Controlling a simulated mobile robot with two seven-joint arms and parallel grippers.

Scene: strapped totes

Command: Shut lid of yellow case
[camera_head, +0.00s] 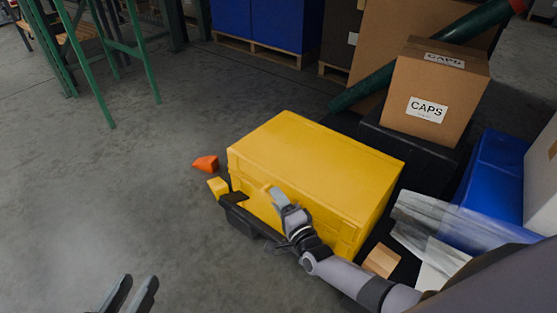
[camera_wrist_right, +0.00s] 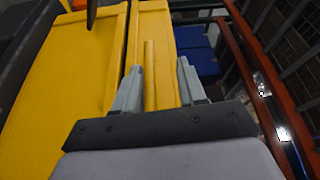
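The yellow case (camera_head: 315,165) stands in the middle of the head view. Its broad yellow top lies flat over the body and looks down or nearly so; I cannot tell if it is fully closed. My right gripper (camera_head: 280,197) is at the case's near side, just below the top edge. In the right wrist view, its two fingers (camera_wrist_right: 160,82) are apart, with a narrow yellow strip between them and gaps beside it. Yellow panels of the case (camera_wrist_right: 85,75) fill the left there, split by a dark seam. My left gripper (camera_head: 132,294) is open and empty at the bottom left, away from the case.
A cardboard box marked CAPS (camera_head: 436,92) sits on a black tote (camera_head: 410,145) behind right. A blue tote (camera_head: 492,185) stands at the right. An orange piece (camera_head: 205,163) lies left of the case. Floor at the left is clear, up to green racking (camera_head: 140,50).

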